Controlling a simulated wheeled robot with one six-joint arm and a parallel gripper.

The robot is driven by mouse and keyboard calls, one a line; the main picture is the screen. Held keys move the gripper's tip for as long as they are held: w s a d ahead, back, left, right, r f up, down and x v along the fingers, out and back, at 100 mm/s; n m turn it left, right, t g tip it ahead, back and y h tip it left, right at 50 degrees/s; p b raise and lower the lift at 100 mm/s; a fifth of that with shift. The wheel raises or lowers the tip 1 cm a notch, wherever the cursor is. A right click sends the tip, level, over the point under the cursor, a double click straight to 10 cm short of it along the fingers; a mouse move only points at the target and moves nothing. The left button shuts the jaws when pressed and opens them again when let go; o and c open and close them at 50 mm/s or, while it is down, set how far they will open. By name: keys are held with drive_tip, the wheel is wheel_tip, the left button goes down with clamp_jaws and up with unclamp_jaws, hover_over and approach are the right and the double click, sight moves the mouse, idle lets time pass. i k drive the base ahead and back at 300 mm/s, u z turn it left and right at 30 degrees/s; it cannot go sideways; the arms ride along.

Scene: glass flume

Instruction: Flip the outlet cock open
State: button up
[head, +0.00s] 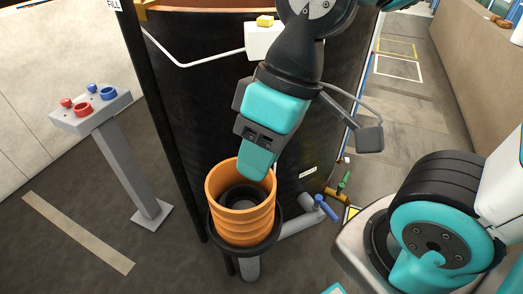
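Low at the right foot of the dark tank, a grey pipe carries a blue handle (325,207). Just beyond it a green handle (343,182) stands up from a small brass-coloured fitting (335,194). A small white label is on the tank wall above them; its text is too small to read, so I cannot tell which handle is the outlet cock. My gripper (257,165) points down over the orange ribbed cylinder, left of both handles and apart from them. Its teal fingers overlap in this view, so their opening is hidden.
The orange cylinder (243,220) sits in a dark ring holder beside the tank (185,100). A grey pedestal (127,165) with red and blue controls (82,107) stands at left. A white box (264,40) is on the tank. Floor at right behind the handles is clear.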

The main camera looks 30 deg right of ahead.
sight(318, 198)
drive_tip(key=u, duration=0.55)
drive_tip(key=k, duration=1.35)
drive_tip(key=z, duration=0.1)
drive_tip(key=i, duration=0.7)
drive_tip(key=z, duration=0.5)
